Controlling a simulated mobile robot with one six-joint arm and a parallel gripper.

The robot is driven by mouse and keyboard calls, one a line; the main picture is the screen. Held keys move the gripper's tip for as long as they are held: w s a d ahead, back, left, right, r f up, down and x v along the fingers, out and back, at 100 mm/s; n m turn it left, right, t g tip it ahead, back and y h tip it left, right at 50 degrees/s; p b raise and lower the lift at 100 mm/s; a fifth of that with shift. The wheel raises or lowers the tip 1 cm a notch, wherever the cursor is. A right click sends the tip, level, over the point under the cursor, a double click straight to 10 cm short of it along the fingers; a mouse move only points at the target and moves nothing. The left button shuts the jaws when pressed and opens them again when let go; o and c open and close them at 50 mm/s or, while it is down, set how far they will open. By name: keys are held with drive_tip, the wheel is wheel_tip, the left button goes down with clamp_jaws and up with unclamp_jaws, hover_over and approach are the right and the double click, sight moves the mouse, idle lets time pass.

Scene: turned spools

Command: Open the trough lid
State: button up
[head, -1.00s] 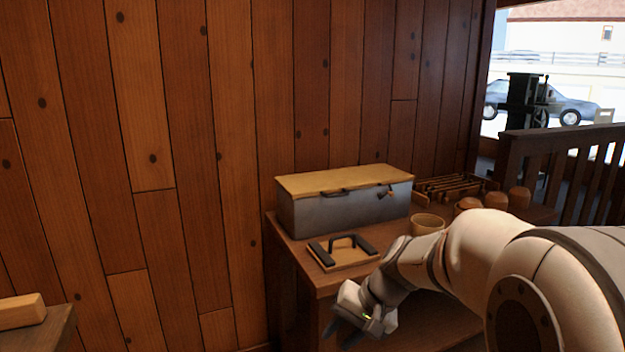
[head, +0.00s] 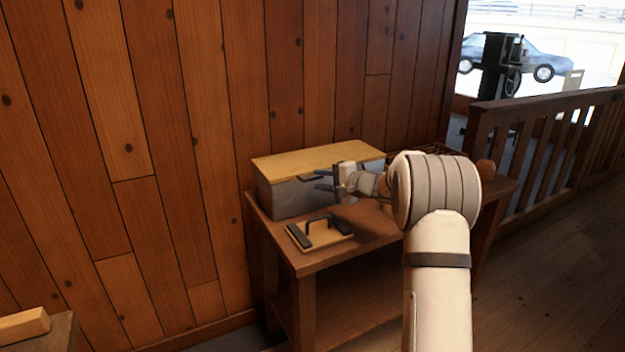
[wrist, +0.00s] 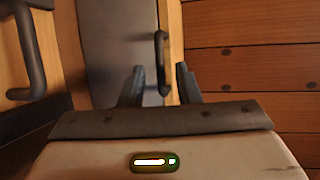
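The trough (head: 287,198) is a grey metal box on a wooden bench, in the middle of the head view. Its light wooden lid (head: 305,160) lies flat on top, closed. A dark bar handle (wrist: 161,55) sits at the lid's front edge in the wrist view, where the lid edge (wrist: 174,45) and the grey trough front (wrist: 115,45) also show. My gripper (head: 322,180) is in front of the trough, pointing at it. Its two fingers (wrist: 160,72) are apart, with the handle lined up between them. I cannot tell whether they touch it.
A wooden board with a black handle (head: 322,222) lies on the bench (head: 330,258) in front of the trough. A dark rack and a round brown thing (head: 485,168) are at the right. A plank wall stands close behind; a railing (head: 545,140) is at the right.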

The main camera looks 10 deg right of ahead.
drive_tip(key=shift+x, duration=1.45)
drive_tip(key=shift+c, duration=0.4)
clamp_jaws()
